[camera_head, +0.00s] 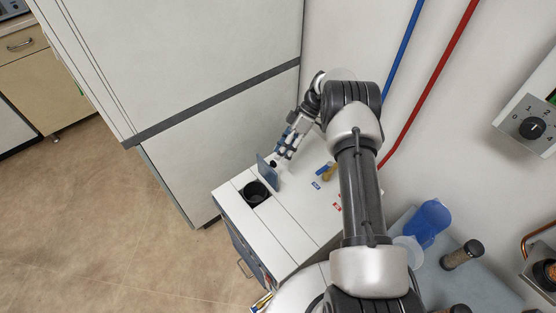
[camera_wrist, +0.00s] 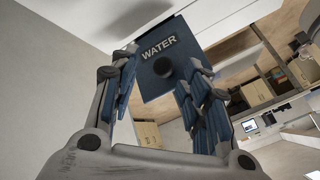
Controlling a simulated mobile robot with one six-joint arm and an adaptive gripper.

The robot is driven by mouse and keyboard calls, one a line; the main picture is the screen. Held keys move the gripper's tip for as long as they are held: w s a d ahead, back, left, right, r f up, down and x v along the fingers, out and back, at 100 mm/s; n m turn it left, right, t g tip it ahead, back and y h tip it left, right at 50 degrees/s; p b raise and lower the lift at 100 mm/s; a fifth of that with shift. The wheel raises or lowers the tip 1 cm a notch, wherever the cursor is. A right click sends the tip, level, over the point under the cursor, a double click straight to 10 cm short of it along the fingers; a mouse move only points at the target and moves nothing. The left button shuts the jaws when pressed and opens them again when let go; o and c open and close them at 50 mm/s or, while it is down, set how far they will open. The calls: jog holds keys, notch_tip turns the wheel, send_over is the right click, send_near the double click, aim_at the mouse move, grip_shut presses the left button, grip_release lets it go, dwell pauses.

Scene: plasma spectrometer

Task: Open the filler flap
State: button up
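The filler flap (camera_head: 267,172) is a blue-grey panel standing raised at the edge of the round black filler opening (camera_head: 255,193) in the white cabinet top. The opening is uncovered. In the wrist view the flap (camera_wrist: 185,50) shows its face with the word WATER and a dark round knob (camera_wrist: 163,67). My gripper (camera_head: 284,152) is just beyond the flap in the head view, on the side away from the opening. In the wrist view my gripper (camera_wrist: 165,75) has its blue-padded fingers apart, with the knob showing between them. I cannot tell whether a finger touches the flap.
The white cabinet top (camera_head: 285,228) has small blue and red labels and a brass-coloured fitting (camera_head: 329,172). A tall white cabinet (camera_head: 200,90) stands close on the left. A blue jug (camera_head: 428,222) and a jar (camera_head: 462,255) stand at right. Open floor lies left.

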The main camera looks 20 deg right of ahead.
jog(key=v, duration=0.7)
jog(key=shift+s+r, duration=0.1)
jog(key=shift+r, duration=0.05)
